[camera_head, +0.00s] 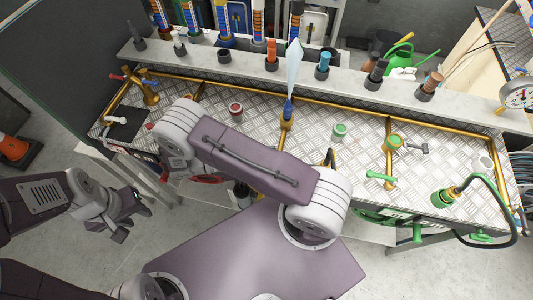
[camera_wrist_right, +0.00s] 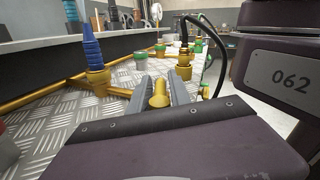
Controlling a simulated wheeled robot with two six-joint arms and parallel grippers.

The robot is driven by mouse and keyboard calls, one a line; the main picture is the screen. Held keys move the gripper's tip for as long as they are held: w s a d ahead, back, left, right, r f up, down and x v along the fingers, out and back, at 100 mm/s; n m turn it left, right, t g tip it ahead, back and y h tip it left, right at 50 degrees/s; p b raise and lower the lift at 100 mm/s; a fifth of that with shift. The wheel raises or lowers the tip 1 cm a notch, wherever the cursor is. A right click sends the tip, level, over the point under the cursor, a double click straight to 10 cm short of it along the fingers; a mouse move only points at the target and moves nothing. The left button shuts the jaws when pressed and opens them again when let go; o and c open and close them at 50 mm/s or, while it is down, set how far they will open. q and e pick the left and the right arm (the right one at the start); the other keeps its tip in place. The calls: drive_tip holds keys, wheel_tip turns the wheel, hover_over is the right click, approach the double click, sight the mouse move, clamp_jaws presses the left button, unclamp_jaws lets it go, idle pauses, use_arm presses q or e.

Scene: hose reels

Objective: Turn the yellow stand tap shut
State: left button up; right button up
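The yellow stand tap shows in the right wrist view as a yellow handle (camera_wrist_right: 158,93) between my right fingers, with a yellow pipe (camera_wrist_right: 120,90) beside it. A blue nozzle (camera_wrist_right: 92,48) stands on the yellow fitting to the left; in the head view this nozzle (camera_head: 287,108) has a pale water jet (camera_head: 293,68) above it. My right gripper (camera_wrist_right: 160,88) has its fingers apart on either side of the handle; I cannot tell whether they touch it. It is hidden behind my arm in the head view. My left gripper (camera_head: 128,219) is open and empty, off the bench.
A green-handled brass tap (camera_head: 393,142) and a green hose fitting (camera_head: 445,197) with a black hose stand to the right. A green-topped can (camera_head: 339,131) and red-topped can (camera_head: 235,109) stand on the metal bench. A black curved hose (camera_wrist_right: 207,30) rises beyond my right fingers.

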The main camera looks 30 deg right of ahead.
drive_tip(key=shift+o, duration=0.3)
drive_tip(key=s+d+r, duration=0.4)
drive_tip(key=s+r, duration=0.7)
drive_tip(key=shift+d+p, duration=0.25)
drive_tip(key=shift+p, duration=0.05)
